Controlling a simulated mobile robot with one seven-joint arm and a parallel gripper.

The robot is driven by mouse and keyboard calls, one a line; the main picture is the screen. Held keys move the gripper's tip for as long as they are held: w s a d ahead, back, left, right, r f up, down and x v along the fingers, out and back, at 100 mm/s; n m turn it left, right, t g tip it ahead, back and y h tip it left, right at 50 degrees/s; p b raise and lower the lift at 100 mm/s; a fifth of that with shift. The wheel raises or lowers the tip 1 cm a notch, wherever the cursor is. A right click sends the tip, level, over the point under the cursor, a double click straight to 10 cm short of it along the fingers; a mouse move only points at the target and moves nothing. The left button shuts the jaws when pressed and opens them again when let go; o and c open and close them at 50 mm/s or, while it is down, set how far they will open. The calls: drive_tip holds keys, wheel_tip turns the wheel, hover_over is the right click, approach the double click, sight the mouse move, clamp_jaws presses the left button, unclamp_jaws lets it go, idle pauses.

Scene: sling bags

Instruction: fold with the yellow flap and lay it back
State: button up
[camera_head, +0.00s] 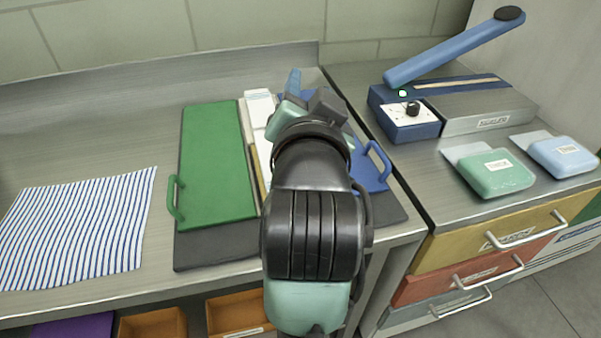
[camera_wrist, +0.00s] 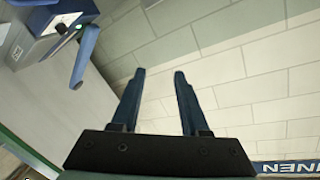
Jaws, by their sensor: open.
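A folding board lies on the steel bench. Its green flap (camera_head: 218,165) with a green handle lies flat on the left. Its blue flap (camera_head: 369,172) with a blue handle is on the right, partly behind my arm. Only a narrow yellowish strip (camera_head: 264,181) shows between the green flap and my arm; I cannot tell whether it is the yellow flap. A blue-and-white striped cloth (camera_head: 80,225) lies flat on the bench, left of the board. My gripper (camera_head: 294,84) is above the board; in the wrist view its fingers (camera_wrist: 160,75) are apart with nothing between them.
A blue sealer (camera_head: 412,122) with a raised lever stands on the right counter. Green (camera_head: 495,172) and light blue (camera_head: 563,157) packs lie in front of it. White pieces (camera_head: 260,108) lie at the board's back. Drawers are below right, orange bins below the bench.

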drive_tip(key=s+f+m+g+p, duration=0.2)
drive_tip(key=s+m+g+p, duration=0.35)
drive_tip(key=p, duration=0.95)
drive_tip(key=s+f+m+g+p, duration=0.3)
drive_tip(key=s+g+p, duration=0.55)
drive_tip(key=p, duration=0.65)
drive_tip(key=shift+g+y, duration=0.3)
drive_tip(key=shift+g, duration=0.2)
drive_tip(key=w+f, duration=0.1)
drive_tip(key=f, duration=0.3)
drive_tip(key=w+f, duration=0.1)
drive_tip(key=f, duration=0.3)
drive_tip(key=w+a+f, duration=0.1)
drive_tip(key=f, duration=0.3)
drive_tip(key=shift+w+a+f+p, duration=0.1)
drive_tip(key=shift+w+p, duration=0.25)
drive_tip(key=shift+w, duration=0.05)
clamp_jaws()
